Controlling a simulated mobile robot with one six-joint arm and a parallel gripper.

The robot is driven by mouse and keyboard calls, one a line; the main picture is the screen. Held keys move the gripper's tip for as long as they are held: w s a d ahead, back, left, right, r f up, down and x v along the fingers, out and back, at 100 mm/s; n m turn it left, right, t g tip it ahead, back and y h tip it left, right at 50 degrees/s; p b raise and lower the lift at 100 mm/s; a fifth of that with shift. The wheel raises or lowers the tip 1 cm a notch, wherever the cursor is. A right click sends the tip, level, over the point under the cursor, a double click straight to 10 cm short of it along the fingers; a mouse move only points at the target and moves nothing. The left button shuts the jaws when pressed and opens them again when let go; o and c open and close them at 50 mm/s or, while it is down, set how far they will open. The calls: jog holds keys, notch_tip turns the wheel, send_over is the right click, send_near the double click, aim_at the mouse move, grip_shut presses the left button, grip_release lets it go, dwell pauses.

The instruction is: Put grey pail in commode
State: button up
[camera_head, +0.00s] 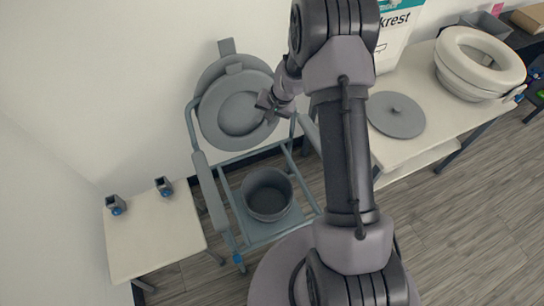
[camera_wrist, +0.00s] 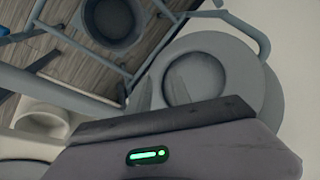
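The grey pail (camera_head: 268,203) sits upright and empty inside the lower frame of the commode (camera_head: 207,183), a grey-blue tubular chair with armrests. In the wrist view the pail (camera_wrist: 112,38) is at the top, within the frame bars. The commode's round grey seat and cover (camera_head: 236,108) are tipped up against the wall; they also show in the wrist view (camera_wrist: 228,62). My gripper (camera_head: 268,106) is in front of the raised seat, above and behind the pail, apart from the pail. Its two fingers (camera_wrist: 161,92) stand apart with nothing between them. I cannot tell if they touch the seat.
A round grey lid with a knob (camera_head: 396,114) lies on the white table (camera_head: 400,151) at right, near a white raised toilet seat (camera_head: 480,62) and a white box (camera_head: 397,35). A small table (camera_head: 155,232) at left holds two small grey-and-blue parts (camera_head: 116,204). Wooden floor shows at lower right.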

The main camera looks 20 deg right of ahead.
jog(key=s+a+r+n, duration=0.1)
jog(key=s+a+r, duration=0.3)
jog(key=r, duration=0.5)
jog(key=s+a+r+t, duration=0.1)
jog(key=s+a+r, duration=0.1)
jog(key=s+r, duration=0.5)
jog(key=s+a+r+n, duration=0.1)
jog(key=s+a+r, duration=0.25)
jog(key=r, duration=0.75)
jog(key=s+a+r, duration=0.1)
jog(key=s+r, duration=0.1)
jog(key=s, duration=0.6)
jog(key=s+a+r+t, duration=0.1)
jog(key=s, duration=0.7)
jog(key=shift+s+r, duration=0.3)
jog(key=shift+r, duration=0.05)
